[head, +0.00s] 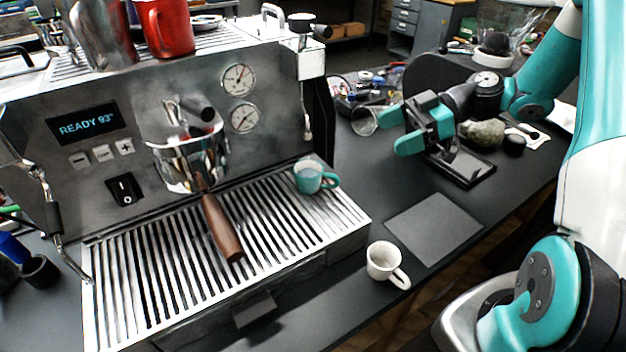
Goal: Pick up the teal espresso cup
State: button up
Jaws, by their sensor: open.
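The teal espresso cup (309,177) stands upright on the right part of the drip tray grate (250,216), its handle pointing right. My gripper (388,131) is open and empty, up and to the right of the cup, apart from it. Its two teal fingers point left, over the bench to the right of the machine. A white cup (383,261) stands on the dark bench in front of the tray's right corner, its handle toward the lower right.
The espresso machine (70,165) fills the left, with a wooden-handled portafilter (222,228) sticking out over the tray left of the teal cup. A grey mat (434,228) lies bare on the bench. A glass (364,122) and a greenish lump (483,132) are near my gripper.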

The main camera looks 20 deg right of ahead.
jog(key=p, duration=0.4)
send_near(317, 166)
jog(key=a, duration=0.4)
jog(key=p+x, duration=0.1)
jog(key=x, duration=0.1)
jog(key=p+x, duration=0.2)
jog(key=x, duration=0.1)
jog(key=shift+s+a+f+p, duration=0.2)
jog(key=shift+s+a+p, duration=0.1)
jog(key=shift+p, duration=0.1)
jog(key=shift+w+a+f, duration=0.15)
jog(key=shift+a+f, duration=0.15)
jog(key=c, duration=1.1)
jog(key=shift+r, duration=0.1)
jog(key=shift+c, duration=0.2)
